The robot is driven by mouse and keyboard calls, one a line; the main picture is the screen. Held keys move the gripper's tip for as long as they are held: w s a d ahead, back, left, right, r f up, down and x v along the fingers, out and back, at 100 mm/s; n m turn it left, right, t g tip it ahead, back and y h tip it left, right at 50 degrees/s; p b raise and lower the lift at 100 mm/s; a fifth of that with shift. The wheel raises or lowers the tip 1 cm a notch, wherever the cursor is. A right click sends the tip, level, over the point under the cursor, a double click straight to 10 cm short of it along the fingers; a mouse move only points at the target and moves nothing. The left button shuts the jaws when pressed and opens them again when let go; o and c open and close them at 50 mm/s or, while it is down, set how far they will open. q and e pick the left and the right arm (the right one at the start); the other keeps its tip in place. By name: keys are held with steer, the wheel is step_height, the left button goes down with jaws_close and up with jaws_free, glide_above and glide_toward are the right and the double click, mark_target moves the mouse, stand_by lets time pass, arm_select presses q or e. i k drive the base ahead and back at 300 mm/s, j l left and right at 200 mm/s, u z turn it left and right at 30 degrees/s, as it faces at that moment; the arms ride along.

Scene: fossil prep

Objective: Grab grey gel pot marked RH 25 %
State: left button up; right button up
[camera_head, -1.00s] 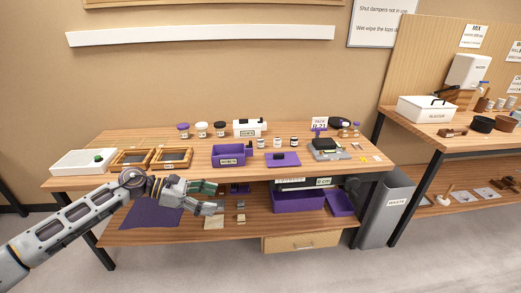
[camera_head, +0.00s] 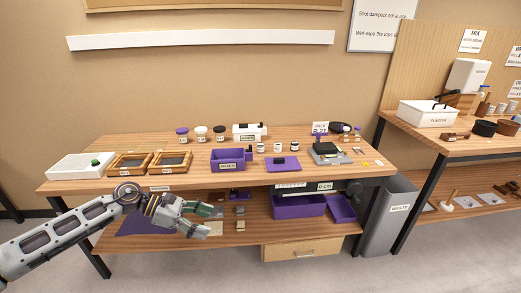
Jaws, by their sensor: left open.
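Three lidded pots stand in a row at the back of the table: one with a purple lid (camera_head: 182,134), one with a white lid (camera_head: 201,134) and one with a dark lid (camera_head: 219,132). Each has a small label, too small to read, so I cannot tell which is the grey gel pot marked RH 25 %. Smaller jars (camera_head: 277,147) stand further right, their labels also unreadable. My left gripper (camera_head: 213,221) is open and empty, low in front of the table at lower-shelf height, well below and nearer than the pots. My right gripper is out of view.
The table (camera_head: 128,184) carries a white tray (camera_head: 70,167), wooden frames (camera_head: 129,171), a purple bin (camera_head: 229,164), a white box (camera_head: 262,131) and a scale (camera_head: 327,156). The front edge lies between my gripper and the pots. A grey waste bin (camera_head: 387,220) stands right.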

mark_target(259, 145)
steer(key=i, duration=2)
